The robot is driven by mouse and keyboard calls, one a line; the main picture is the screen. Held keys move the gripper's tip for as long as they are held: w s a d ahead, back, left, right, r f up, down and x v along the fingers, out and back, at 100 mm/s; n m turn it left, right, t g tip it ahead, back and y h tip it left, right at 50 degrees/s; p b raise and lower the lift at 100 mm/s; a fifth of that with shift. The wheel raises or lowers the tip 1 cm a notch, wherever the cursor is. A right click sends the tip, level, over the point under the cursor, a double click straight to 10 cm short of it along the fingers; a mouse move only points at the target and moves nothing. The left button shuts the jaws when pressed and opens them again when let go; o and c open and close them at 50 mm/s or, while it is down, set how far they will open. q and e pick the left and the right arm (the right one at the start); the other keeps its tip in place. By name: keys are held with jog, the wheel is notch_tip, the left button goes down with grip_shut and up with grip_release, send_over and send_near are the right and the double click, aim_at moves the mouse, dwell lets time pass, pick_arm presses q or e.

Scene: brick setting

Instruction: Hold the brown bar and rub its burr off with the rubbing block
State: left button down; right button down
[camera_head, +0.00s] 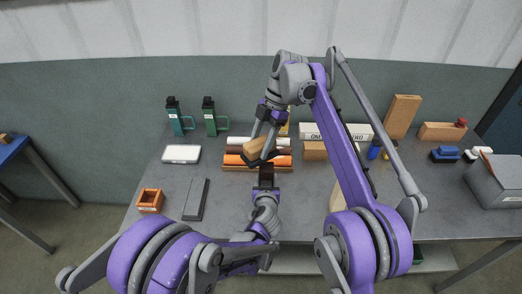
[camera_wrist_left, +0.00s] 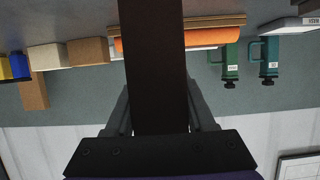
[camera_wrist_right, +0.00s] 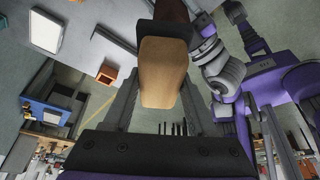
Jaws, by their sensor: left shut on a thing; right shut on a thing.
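The dark brown bar (camera_wrist_left: 155,65) is clamped in my left gripper (camera_head: 266,182) and fills the middle of the left wrist view. In the head view only a short dark piece of the bar shows above that gripper. The tan rubbing block (camera_wrist_right: 164,72) is shut in my right gripper (camera_head: 258,142); the block also shows in the head view (camera_head: 253,148). In the right wrist view the bar's brown end (camera_wrist_right: 165,28) meets the block's far end in the picture; whether they touch, I cannot tell. I cannot make out the burr.
A rack with orange, brown and white rolls (camera_head: 280,162) lies just behind the grippers. A white tray (camera_head: 181,154), a dark grey slab (camera_head: 195,199) and an orange box (camera_head: 149,201) are at left. Green bottles (camera_head: 209,116) stand behind; wooden blocks (camera_head: 401,115) stand at right.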

jog(key=shift+r, duration=1.85)
pick_arm(q)
jog(key=shift+c, duration=0.8)
grip_release()
jog(key=v, duration=1.2)
